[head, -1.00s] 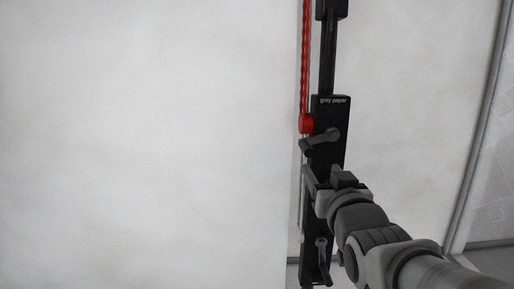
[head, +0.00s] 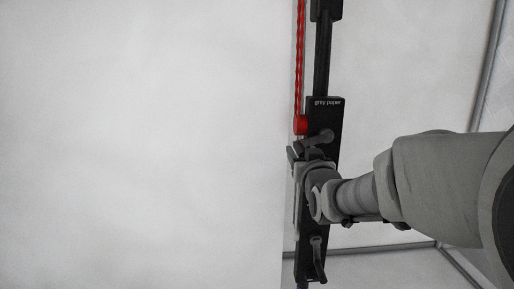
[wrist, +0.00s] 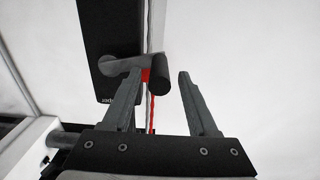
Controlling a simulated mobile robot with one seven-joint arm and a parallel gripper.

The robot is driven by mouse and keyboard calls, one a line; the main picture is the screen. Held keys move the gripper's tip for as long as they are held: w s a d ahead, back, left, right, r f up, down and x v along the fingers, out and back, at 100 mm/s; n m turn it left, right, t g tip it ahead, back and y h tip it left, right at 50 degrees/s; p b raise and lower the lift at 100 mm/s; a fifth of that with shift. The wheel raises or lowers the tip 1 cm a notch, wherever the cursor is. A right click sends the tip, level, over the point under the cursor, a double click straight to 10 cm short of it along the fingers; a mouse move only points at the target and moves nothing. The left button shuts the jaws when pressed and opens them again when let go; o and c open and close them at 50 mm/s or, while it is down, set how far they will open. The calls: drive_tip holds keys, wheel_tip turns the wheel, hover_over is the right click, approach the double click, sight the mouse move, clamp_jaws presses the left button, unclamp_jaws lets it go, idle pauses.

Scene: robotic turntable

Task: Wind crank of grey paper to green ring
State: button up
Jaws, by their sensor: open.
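The black crank unit labelled "grey paper" (head: 326,103) stands upright in the head view. Its grey crank (head: 318,138) sits just below a red ring (head: 300,125) on a red cord. In the wrist view the crank's dark handle (wrist: 159,74) points toward the camera, between and just beyond the fingertips. My gripper (wrist: 157,74) is open, one finger on each side of the handle; the left finger is close to it, contact unclear. In the head view my gripper (head: 304,150) is right below the crank, partly hidden by my wrist. No green ring shows.
A second crank (head: 318,260) hangs lower on the black column. A large pale sheet (head: 140,145) fills the left side. Grey frame tubes (head: 488,65) stand at the right. The space right of the handle is clear in the wrist view.

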drive_tip(key=shift+w, duration=0.5)
clamp_jaws()
idle(1.2)
